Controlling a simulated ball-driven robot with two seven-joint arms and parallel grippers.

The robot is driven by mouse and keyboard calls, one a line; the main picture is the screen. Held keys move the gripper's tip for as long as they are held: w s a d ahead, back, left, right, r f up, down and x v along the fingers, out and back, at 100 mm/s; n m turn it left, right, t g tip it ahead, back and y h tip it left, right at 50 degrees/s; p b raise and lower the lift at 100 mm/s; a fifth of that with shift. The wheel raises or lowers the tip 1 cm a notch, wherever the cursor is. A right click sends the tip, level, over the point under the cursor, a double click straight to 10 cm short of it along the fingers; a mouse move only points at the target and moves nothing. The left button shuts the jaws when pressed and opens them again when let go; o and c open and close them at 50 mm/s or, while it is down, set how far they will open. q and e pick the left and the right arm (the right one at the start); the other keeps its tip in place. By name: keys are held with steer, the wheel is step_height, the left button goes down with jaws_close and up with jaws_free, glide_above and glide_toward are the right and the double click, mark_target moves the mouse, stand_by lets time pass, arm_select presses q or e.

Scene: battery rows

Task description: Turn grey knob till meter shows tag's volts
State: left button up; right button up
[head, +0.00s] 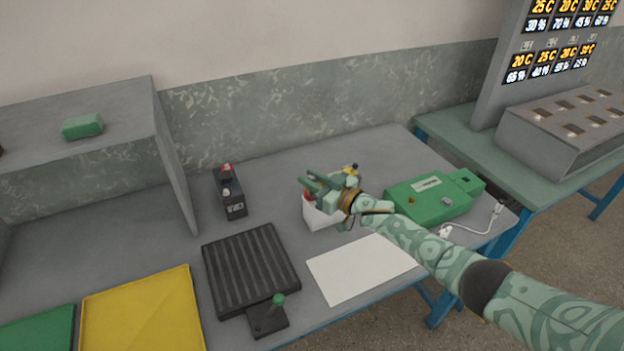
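A green box (420,200) stands at the right of the grey table, with a pale label strip (428,184) on top. A small grey knob (446,201) is on it, and an orange-brown knob (411,201) sits left of that. I cannot make out a meter reading. A black device (229,193) with a red top part stands at the back; it bears a small white-marked tag (236,209), too small to read. My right gripper (308,184) is over a white container (318,214), left of the green box and away from the knob. Its finger gap is unclear. My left gripper is out of view.
A black ribbed plate (250,268) and a small black base with a green-topped lever (268,318) lie in front. A white sheet (360,268) lies under my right arm. A yellow tray (145,310) is at left. A white cable (478,232) lies by the green box.

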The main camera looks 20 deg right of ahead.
steer(key=shift+o, duration=1)
steer(key=shift+s+d, duration=0.15)
steer(key=shift+s, duration=0.1)
steer(key=p+v, duration=0.4)
steer(key=v, duration=1.1)
steer(key=shift+s, duration=0.3)
steer(key=shift+f, duration=0.1)
